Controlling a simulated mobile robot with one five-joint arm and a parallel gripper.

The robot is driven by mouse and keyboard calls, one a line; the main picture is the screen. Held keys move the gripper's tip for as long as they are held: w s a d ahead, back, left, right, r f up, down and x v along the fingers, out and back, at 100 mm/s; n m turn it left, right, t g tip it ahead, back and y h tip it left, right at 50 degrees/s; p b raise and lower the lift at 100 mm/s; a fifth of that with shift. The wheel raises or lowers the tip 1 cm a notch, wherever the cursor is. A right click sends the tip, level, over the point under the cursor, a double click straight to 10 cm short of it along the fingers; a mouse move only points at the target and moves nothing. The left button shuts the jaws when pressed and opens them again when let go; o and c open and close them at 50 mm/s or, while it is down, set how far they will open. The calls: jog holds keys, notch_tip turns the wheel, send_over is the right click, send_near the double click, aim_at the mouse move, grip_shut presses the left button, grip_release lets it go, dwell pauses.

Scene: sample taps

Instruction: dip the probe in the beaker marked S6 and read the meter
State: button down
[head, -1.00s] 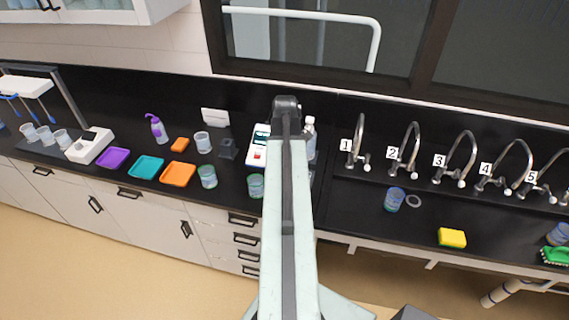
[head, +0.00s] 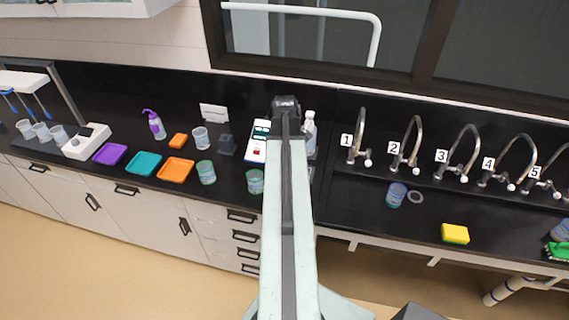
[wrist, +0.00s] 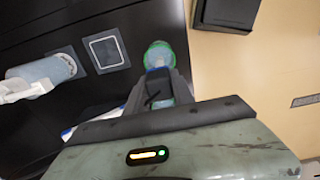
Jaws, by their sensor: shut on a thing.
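My gripper (wrist: 160,84) is shut on a dark, slim thing with a bluish end, which looks like the probe (wrist: 158,88). In the wrist view it is over or at a green-rimmed beaker (wrist: 158,52); I cannot tell how deep the tip is. In the head view my arm hides the gripper. A green-banded beaker (head: 255,181) stands at the counter's front beside my arm, another (head: 206,172) to its left. No S6 mark is legible. The white meter (head: 258,140) with teal display areas stands behind; its reading is too small to tell.
A white bottle (head: 309,134) stands right of my arm. Purple (head: 110,154), teal (head: 144,164) and orange (head: 175,170) trays lie to the left. Numbered taps line the right, with a blue beaker (head: 396,194) and yellow sponge (head: 455,234) below them.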

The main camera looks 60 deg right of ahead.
jog(key=shift+f+b, duration=2.6)
jog(key=shift+f, duration=0.2)
jog(key=shift+r, duration=0.1)
notch_tip(320, 180, up, 9)
jog(key=p, duration=0.9)
jog(key=shift+r+p, duration=0.2)
jog(key=shift+p, duration=0.1)
notch_tip(320, 180, up, 3)
jog(key=p, duration=0.3)
dwell(0.7)
